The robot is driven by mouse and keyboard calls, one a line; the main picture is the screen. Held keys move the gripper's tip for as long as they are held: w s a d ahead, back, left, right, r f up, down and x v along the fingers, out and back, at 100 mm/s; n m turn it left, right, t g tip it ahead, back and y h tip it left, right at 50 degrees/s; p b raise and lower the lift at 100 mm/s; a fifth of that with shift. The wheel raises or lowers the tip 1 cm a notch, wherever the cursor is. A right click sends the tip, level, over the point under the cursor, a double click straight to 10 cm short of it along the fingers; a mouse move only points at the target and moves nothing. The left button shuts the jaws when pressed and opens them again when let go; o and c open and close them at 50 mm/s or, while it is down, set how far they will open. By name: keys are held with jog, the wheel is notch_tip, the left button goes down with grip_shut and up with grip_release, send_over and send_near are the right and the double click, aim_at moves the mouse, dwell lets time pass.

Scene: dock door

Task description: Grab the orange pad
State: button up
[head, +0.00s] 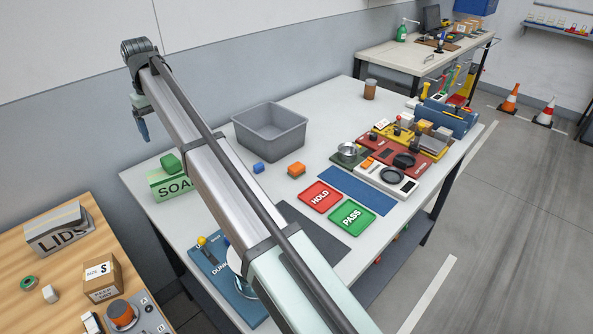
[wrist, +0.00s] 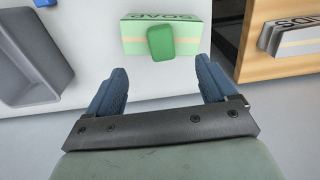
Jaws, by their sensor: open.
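The orange pad (head: 296,169) lies on the white table in the head view, right of a small blue pad (head: 258,168) and in front of the grey bin. It does not show in the wrist view. My gripper (head: 143,128) is raised at the far left of the head view, well apart from the orange pad. In the wrist view my gripper (wrist: 158,82) has its two blue fingers spread with nothing between them. Beyond the fingers is a green pad (wrist: 161,42) at the soap box.
The grey bin (head: 270,129) stands behind the orange pad. The soap box (head: 172,186) with a green pad (head: 170,163) is at the table's left. Red HOLD (head: 321,196) and green PASS (head: 352,216) mats lie to the front right. My arm crosses the table's left part.

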jog(key=w+d+m, duration=0.2)
jog(key=w+d, duration=0.5)
jog(key=d, duration=0.3)
jog(key=n, duration=0.2)
send_over(297, 166)
notch_tip(297, 166, down, 7)
jog(key=f, duration=0.8)
jog(key=shift+w+a+f, duration=0.1)
jog(key=shift+w+a, duration=0.05)
jog(key=shift+w, duration=0.1)
jog(key=shift+s+f, duration=0.2)
jog(key=shift+f, duration=2.45)
jog(key=shift+c, duration=0.4)
